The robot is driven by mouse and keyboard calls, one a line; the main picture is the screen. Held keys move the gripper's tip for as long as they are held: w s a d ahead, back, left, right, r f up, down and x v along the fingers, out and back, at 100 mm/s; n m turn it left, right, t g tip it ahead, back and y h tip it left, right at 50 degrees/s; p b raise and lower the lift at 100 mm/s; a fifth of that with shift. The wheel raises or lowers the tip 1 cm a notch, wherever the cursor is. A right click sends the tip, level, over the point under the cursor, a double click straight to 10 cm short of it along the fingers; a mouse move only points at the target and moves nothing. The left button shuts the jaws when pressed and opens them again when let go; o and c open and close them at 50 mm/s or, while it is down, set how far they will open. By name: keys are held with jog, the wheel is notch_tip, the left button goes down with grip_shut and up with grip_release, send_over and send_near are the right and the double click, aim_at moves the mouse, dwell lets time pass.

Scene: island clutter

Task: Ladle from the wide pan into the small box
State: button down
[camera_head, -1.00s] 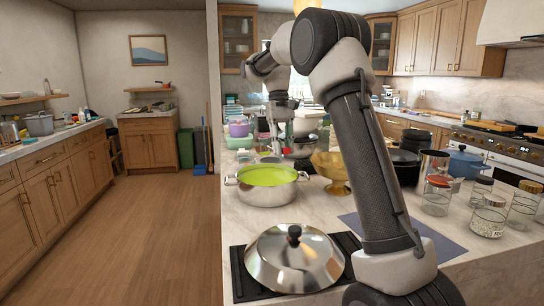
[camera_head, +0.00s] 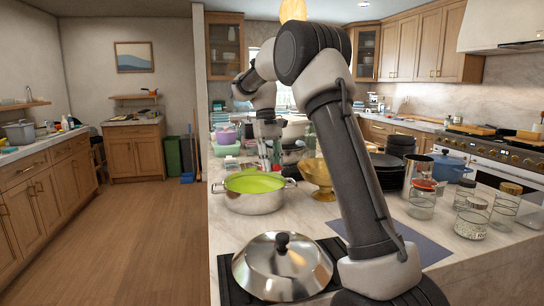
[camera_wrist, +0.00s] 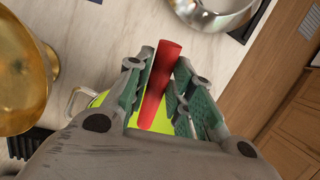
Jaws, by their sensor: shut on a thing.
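The wide steel pan (camera_head: 254,202) stands on the island and holds something lime green (camera_head: 255,183). My gripper (camera_head: 270,158) is behind the pan in the head view, small and partly lost among clutter. In the wrist view my gripper (camera_wrist: 164,95) is shut on a red cylindrical handle (camera_wrist: 162,70). Lime green (camera_wrist: 97,100) and a pan handle show behind the fingers. I cannot pick out the small box in either view.
A gold bowl (camera_head: 317,176) stands right of the pan and shows close at the left in the wrist view (camera_wrist: 22,75). A domed steel lid (camera_head: 282,268) lies in front. Glass jars (camera_head: 422,200) and a blue pot (camera_head: 452,167) stand at right.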

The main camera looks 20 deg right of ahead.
notch_tip(320, 180, down, 7)
dwell(0.6)
dwell(0.3)
jog(key=shift+r, duration=0.25)
dwell(1.2)
jog(key=shift+r, duration=0.5)
dwell(0.7)
jog(key=shift+s+r, duration=0.4)
jog(key=shift+r, duration=0.4)
jog(key=shift+s+r, duration=0.45)
jog(key=shift+r, duration=0.3)
jog(key=shift+s+r, duration=0.4)
jog(key=shift+r, duration=0.4)
jog(key=shift+s+f+t, duration=0.2)
jog(key=shift+f+t, duration=0.65)
jog(key=shift+f, duration=0.65)
jog(key=shift+s+f+t, duration=0.2)
jog(key=shift+f+t, duration=0.65)
jog(key=shift+f, duration=0.6)
jog(key=shift+r, duration=0.1)
